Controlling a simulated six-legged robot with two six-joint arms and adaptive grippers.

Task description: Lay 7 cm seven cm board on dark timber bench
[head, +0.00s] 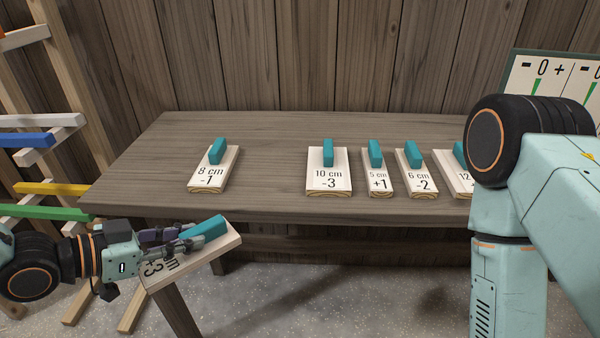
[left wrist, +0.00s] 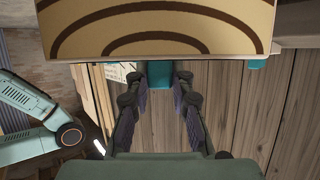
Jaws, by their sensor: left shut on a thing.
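My left gripper (head: 188,238) is shut on the teal handle of a pale board (head: 212,250), in front of the bench's front left edge. The board's label reads "cm" and "+3"; its length number is hidden. In the left wrist view the gripper (left wrist: 159,85) has the teal handle between its fingers, and the board's ringed end grain (left wrist: 160,28) fills the top. The dark timber bench (head: 270,165) stands against the wall. My right arm shows at the right, but its gripper is out of view.
On the bench are boards with teal handles: "8 cm -1" (head: 212,172), "10 cm -3" (head: 328,178), "5 cm +1" (head: 379,182), "6 cm -2" (head: 421,185) and a partly hidden "12" (head: 458,184). Bare bench lies between the 8 and 10 cm boards. A coloured rack (head: 45,160) stands left.

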